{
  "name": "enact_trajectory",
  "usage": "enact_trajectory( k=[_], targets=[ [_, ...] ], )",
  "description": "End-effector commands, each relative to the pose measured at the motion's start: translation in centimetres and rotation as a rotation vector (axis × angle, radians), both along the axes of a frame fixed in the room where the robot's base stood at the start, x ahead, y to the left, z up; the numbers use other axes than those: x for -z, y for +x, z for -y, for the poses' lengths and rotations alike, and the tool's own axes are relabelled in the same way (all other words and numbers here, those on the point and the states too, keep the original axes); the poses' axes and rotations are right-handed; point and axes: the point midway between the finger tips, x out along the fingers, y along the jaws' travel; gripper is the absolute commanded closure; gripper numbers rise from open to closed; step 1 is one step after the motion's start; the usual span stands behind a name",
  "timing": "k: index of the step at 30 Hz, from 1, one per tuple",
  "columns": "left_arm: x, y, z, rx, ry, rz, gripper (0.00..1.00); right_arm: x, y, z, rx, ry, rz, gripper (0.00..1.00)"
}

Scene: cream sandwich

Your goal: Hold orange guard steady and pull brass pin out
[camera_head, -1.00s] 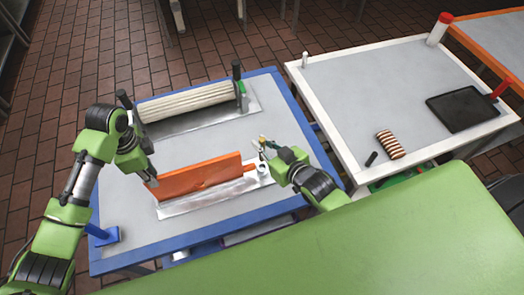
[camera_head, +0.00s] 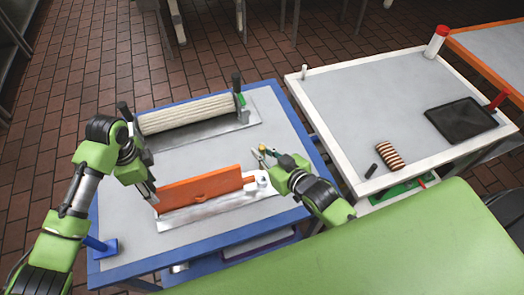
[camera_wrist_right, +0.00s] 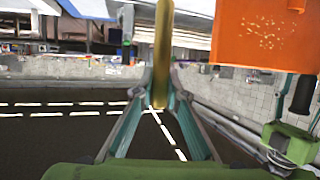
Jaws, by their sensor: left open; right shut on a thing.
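The orange guard (camera_head: 203,187) stands upright on a metal base plate (camera_head: 185,219) on the blue-edged table; its flat orange face also shows at the upper right of the right wrist view (camera_wrist_right: 265,38). My left gripper (camera_head: 152,196) is open at the guard's left end; whether it touches cannot be told. My right gripper (camera_head: 265,152) is shut on the brass pin (camera_wrist_right: 162,50), which stands upright between its fingers in the right wrist view. The pin is held beyond the small white bracket (camera_head: 262,179) at the guard's right end, apart from the guard.
A ribbed cream roller (camera_head: 188,113) lies behind on the same table, with dark handles at its ends. A blue block (camera_head: 103,245) sits at the front left corner. The white-edged table (camera_head: 340,185) at right carries a striped roll (camera_head: 389,156) and a dark tray (camera_head: 460,119).

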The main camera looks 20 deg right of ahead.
Motion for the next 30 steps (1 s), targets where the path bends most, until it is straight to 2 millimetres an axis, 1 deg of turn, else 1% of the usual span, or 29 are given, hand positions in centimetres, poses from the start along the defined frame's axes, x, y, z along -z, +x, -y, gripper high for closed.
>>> enact_trajectory(
  k=[1,5,7,22,26,30],
  targets=[
    [-0.9,0.1,0.0,0.0,0.0,0.002,0.57,-0.7,0.1,0.0,0.0,0.001,0.004,1.0],
    [-2.2,0.1,0.0,0.001,0.0,0.001,0.57,-1.5,0.1,0.0,0.0,0.001,0.004,1.0],
    [-2.7,0.1,0.0,0.001,0.0,0.003,0.57,-1.2,0.1,0.0,0.0,0.001,0.003,1.0],
    [-7.6,0.1,0.0,0.0,0.0,0.002,0.57,-1.2,0.1,0.0,0.0,0.001,0.003,1.0],
    [-8.4,0.1,0.0,0.0,0.0,0.002,0.57,-1.2,0.1,0.0,0.0,0.001,0.003,1.0],
    [-8.6,0.0,0.0,0.0,0.001,0.0,0.57,-1.2,0.1,0.0,0.0,0.001,0.004,1.0]
  ],
)
